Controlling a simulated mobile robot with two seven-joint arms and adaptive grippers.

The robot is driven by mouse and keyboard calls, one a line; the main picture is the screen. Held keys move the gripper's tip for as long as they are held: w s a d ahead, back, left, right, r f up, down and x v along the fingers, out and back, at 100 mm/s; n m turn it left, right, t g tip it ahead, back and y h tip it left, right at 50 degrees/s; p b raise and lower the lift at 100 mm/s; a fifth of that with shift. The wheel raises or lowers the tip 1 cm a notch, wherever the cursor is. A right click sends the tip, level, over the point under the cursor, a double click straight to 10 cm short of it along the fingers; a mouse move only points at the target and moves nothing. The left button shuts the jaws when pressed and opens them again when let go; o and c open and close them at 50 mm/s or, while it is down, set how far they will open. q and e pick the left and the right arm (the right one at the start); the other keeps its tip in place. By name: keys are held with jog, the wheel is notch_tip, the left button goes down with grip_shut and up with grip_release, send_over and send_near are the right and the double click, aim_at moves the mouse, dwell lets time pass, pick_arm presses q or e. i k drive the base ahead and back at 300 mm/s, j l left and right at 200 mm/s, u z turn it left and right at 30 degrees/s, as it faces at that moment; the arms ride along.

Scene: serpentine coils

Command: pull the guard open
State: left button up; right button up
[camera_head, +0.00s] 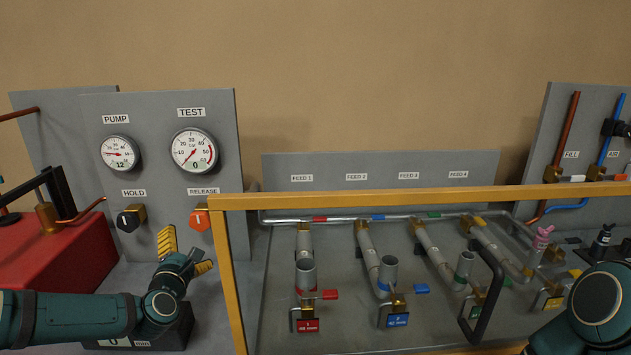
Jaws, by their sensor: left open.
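The guard is a yellow-orange frame (400,196) with a long top bar and a left post, standing in front of the feed pipes. A black bar handle (488,292) shows within the frame, right of its middle. My left gripper (187,252) has yellow fingers spread apart and empty. It is left of the guard's left post, below the HOLD and RELEASE knobs, and well apart from the black handle. My right arm (598,305) shows at the lower right, but its gripper is not visible.
A gauge panel (222,120) with PUMP and TEST dials stands behind my left gripper. Feed pipes (305,275) with red, blue and green tags sit behind the frame. A FILL/AIR panel (545,125) is at right, a red box (70,255) at left.

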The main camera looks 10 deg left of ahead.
aim_at(218, 204)
jog(key=k+l, duration=0.15)
jog(key=k, duration=0.35)
jog(key=k+l, duration=0.2)
jog(key=k, duration=0.25)
